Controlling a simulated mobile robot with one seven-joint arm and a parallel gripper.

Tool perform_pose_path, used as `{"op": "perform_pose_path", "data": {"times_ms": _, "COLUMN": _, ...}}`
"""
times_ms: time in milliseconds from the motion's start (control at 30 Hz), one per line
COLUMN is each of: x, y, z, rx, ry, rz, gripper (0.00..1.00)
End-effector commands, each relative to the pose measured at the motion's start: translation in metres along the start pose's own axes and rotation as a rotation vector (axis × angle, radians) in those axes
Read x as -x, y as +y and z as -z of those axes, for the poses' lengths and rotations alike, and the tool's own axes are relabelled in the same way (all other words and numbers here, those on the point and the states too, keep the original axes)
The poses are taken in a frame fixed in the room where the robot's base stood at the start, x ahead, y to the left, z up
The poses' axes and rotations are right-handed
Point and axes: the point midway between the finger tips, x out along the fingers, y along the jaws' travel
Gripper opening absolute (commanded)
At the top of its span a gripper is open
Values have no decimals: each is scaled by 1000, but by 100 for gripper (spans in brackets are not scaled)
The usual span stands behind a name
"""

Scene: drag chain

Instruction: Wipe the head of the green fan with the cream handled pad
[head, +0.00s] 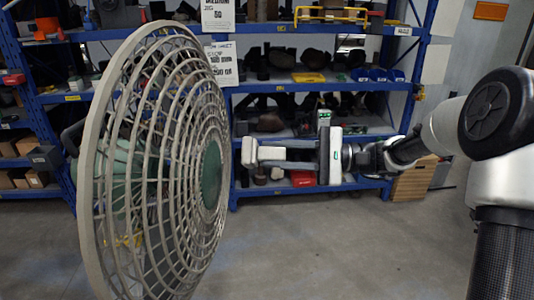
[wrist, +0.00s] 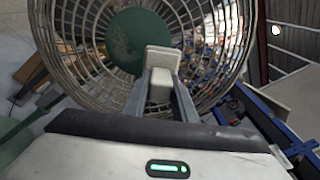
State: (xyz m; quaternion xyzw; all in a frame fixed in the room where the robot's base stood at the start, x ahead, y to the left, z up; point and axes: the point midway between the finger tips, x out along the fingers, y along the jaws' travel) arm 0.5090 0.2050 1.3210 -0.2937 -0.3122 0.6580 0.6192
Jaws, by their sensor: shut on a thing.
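The green fan has a round wire cage (head: 150,170) that fills the left of the head view, with a green hub (head: 211,173) at its centre facing right. In the wrist view the green hub (wrist: 138,40) is straight ahead, behind the pad. My gripper (head: 268,156) is level with the hub, to the right of the cage. It is shut on the cream handled pad (head: 249,152), which also shows between the fingertips in the wrist view (wrist: 162,58). In the head view a narrow gap shows between pad and cage; I cannot tell the exact depth.
Blue shelving (head: 235,120) loaded with boxes, bins and dark parts stands behind the fan and my gripper. Wooden crates (head: 414,180) stand at the right end of the shelving. The grey floor (head: 330,250) in front of the shelving is clear.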

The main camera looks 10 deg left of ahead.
Motion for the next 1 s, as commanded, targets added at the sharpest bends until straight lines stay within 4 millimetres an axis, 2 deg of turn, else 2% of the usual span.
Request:
{"op": "perform_pose_path", "data": {"times_ms": 267, "x": 1, "y": 0, "z": 0, "rx": 0, "ry": 0, "rz": 0, "gripper": 7}}
{"op": "perform_pose_path", "data": {"times_ms": 633, "x": 29, "y": 0, "z": 0, "rx": 0, "ry": 0, "rz": 1, "gripper": 7}}
{"op": "perform_pose_path", "data": {"times_ms": 1000, "x": 30, "y": 0, "z": 0, "rx": 0, "ry": -1, "rz": 0, "gripper": 7}}
